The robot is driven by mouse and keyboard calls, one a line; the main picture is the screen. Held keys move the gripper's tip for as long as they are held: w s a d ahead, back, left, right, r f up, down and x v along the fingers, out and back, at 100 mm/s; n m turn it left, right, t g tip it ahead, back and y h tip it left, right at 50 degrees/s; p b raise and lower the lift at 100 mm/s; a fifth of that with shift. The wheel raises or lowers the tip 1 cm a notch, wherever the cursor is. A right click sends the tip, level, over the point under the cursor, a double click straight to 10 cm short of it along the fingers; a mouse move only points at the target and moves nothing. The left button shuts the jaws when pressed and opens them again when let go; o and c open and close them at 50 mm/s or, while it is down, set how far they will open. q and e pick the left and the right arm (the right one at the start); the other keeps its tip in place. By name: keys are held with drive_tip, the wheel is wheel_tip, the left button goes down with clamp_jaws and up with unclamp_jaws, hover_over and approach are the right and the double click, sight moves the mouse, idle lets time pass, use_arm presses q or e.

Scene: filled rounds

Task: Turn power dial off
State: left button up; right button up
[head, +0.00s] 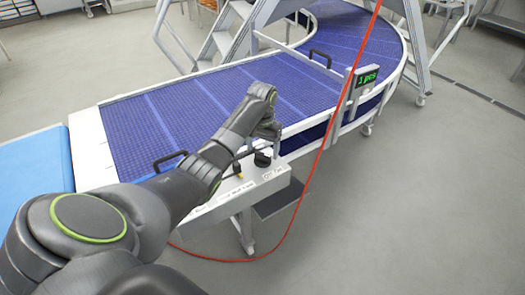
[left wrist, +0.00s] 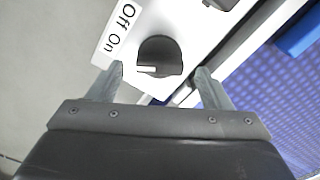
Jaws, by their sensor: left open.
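The power dial is a round black knob (left wrist: 166,52) on a white panel in the left wrist view. Its white mark points left, nearer the word On than Off on the label (left wrist: 120,28) beside it. In the head view the dial (head: 262,160) sits on the white control box (head: 250,190) at the conveyor's near side. My left gripper (left wrist: 160,69) is open, with one finger to each side of the dial in the wrist view; I cannot tell whether they touch it. In the head view the left gripper (head: 269,132) is just above the dial. My right gripper is not in view.
A blue conveyor (head: 160,125) curves away behind the box. A black handle (head: 170,160) and a display reading 1 pcs (head: 366,77) are along its edge. A red cable (head: 322,150) crosses in front. The grey floor (head: 430,200) at right is clear.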

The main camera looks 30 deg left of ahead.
use_arm(q)
drive_tip(key=shift+f, duration=0.8)
drive_tip(key=c, duration=1)
drive_tip(key=shift+r+m+p, duration=0.25)
drive_tip(key=shift+m+p, duration=0.65)
drive_tip(key=shift+p, duration=0.1)
drive_tip(key=m+p, duration=0.2)
drive_tip(key=m, duration=0.1)
drive_tip(key=m+p, duration=0.2)
drive_tip(key=m, duration=0.1)
drive_tip(key=shift+f+m, duration=0.1)
drive_tip(key=shift+m, duration=0.3)
drive_tip(key=shift+w+m+p, duration=0.1)
drive_tip(key=shift+m+p, duration=0.25)
drive_tip(key=shift+m, duration=1.25)
